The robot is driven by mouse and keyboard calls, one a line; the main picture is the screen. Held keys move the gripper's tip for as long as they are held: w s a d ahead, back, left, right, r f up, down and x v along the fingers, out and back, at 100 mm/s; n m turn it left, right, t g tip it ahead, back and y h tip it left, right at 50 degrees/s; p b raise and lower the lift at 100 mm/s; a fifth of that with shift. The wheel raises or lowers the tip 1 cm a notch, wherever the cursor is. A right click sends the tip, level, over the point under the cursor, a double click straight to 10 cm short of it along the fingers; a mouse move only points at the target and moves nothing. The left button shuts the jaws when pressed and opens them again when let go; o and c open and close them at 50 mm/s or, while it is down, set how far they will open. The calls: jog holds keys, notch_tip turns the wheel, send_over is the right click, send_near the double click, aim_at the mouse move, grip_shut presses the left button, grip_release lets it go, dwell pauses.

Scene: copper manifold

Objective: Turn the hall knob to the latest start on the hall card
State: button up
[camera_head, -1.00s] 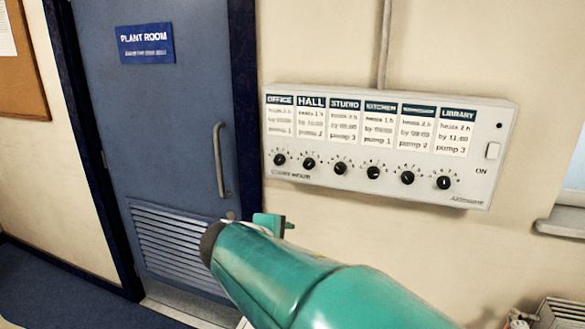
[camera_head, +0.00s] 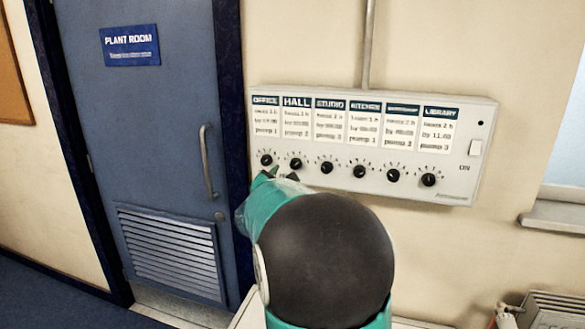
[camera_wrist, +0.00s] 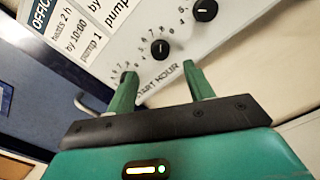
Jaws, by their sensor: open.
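The hall card (camera_head: 297,118) is the second from the left on the white control panel. It has a bold HALL header and reads pump 2 at the bottom; its smaller lines are too blurred to read surely. The black hall knob (camera_head: 296,163) is below it; its pointer is too small to read. In the head view my gripper (camera_head: 279,174) is partly hidden by my arm.
A blue plant room door (camera_head: 150,150) with a handle (camera_head: 208,160) is on the left. A window sill (camera_head: 555,218) and radiator (camera_head: 550,308) are at right.

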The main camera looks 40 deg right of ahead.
aim_at(295, 165)
jog(key=x, duration=0.8)
jog(key=shift+w+d, duration=0.15)
jog(key=shift+c, duration=0.4)
jog(key=c, duration=0.9)
jog(key=shift+m, duration=0.3)
jog(key=shift+f+m, duration=0.1)
jog(key=shift+m, duration=2.5)
